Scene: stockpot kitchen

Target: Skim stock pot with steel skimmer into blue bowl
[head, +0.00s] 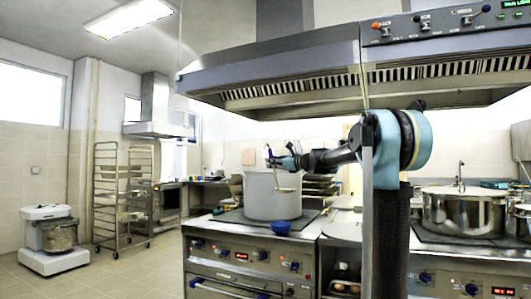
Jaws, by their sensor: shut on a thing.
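The stock pot (260,207), a tall grey-white pot, stands on the stove in the middle of the head view. The small blue bowl (281,228) sits on the stove's front edge, in front of the pot and slightly right. My gripper (271,161) is above the pot's rim, at the end of my arm reaching in from the right. It is shut on the steel skimmer (285,189), which hangs down with its dish end appearing against the pot's upper front wall. I cannot tell its exact depth from the pot. The pot's inside and the bowl's contents are hidden.
A large steel pot (463,213) stands on the right stove. A range hood (300,85) hangs low over the stoves. Stacked trays (320,184) lie behind the pot. A rack (122,195) and a mixer-like machine (55,240) stand at left, with open floor between.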

